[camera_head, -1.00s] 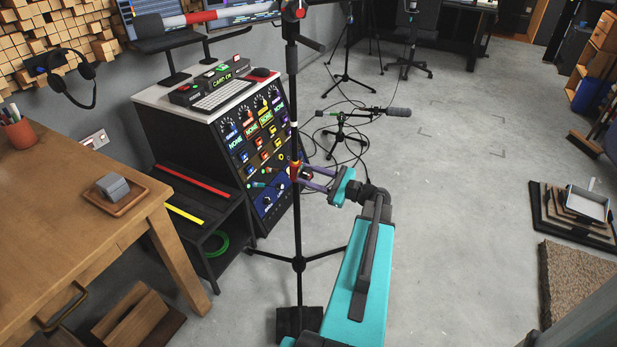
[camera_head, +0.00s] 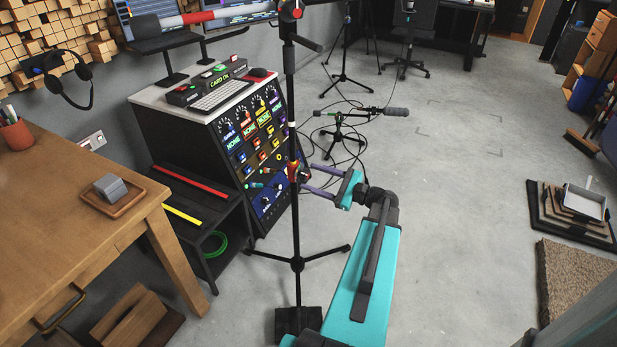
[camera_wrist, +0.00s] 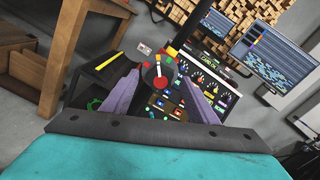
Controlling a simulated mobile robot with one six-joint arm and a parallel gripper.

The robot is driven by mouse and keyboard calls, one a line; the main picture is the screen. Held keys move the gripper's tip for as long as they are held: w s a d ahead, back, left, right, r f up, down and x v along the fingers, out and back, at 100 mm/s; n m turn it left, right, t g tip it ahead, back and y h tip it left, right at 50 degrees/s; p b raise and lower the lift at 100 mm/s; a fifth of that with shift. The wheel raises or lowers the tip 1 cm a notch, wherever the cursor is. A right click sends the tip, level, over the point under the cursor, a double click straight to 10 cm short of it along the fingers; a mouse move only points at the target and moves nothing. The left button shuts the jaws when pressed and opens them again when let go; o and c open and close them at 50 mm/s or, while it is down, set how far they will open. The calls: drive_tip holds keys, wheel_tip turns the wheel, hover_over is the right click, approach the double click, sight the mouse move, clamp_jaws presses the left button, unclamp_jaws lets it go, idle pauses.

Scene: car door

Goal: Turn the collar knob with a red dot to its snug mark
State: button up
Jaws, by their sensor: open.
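The collar knob (camera_wrist: 160,73) is on the upright pole of a black stand (camera_head: 297,220). In the wrist view it is dark with a red dot (camera_wrist: 160,83) at its lower end and a pale line running up from it. Small green, yellow and red marks sit around its top; which one is the snug mark I cannot tell. In the head view the collar (camera_head: 293,171) is a small red and dark piece on the pole. My gripper (camera_head: 307,176) is open, its two purple-grey fingers pointing at the knob. The fingers stand either side of it in the wrist view, apart from it.
A rack (camera_head: 245,150) with rows of coloured knobs and labels stands behind the pole. A low black shelf (camera_head: 205,215) and a wooden table (camera_head: 60,230) are at left.

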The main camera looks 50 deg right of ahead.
drive_tip(key=v, duration=1)
drive_tip(key=shift+s, duration=0.35)
drive_tip(key=w+a+f+n+g+y+p, duration=0.1)
drive_tip(key=w+a+f+n+g+y, duration=0.15)
drive_tip(key=w+a+f, duration=0.35)
drive_tip(key=w+a+f+n+g+y+p, duration=0.1)
drive_tip(key=w+a+f+n+g, duration=0.2)
drive_tip(key=a, duration=0.6)
drive_tip(key=w+a+f+n+g+y+p, duration=0.1)
drive_tip(key=a+f+n+g, duration=0.15)
drive_tip(key=a+f, duration=0.4)
drive_tip(key=a+f+n+g+y+p, duration=0.1)
drive_tip(key=a+f+n+g, duration=0.2)
drive_tip(key=a, duration=0.7)
drive_tip(key=s+a+f+n+g+h+p, duration=0.1)
drive_tip(key=s+a+f+n+g, duration=0.25)
drive_tip(key=a, duration=0.35)
drive_tip(key=s+a+f+n+g+h+p, duration=0.1)
drive_tip(key=s+a+f+n+g, duration=0.1)
drive_tip(key=s+a+f+g, duration=0.3)
drive_tip(key=s+a+f+n+g+h+p, duration=0.2)
drive_tip(key=s+a+n+g+h+p, duration=0.1)
drive_tip(key=s+a+n+h, duration=0.4)
drive_tip(key=shift+s+f+n+h, duration=0.45)
drive_tip(key=shift+s+n, duration=1.1)
drive_tip(key=shift+n, duration=0.8)
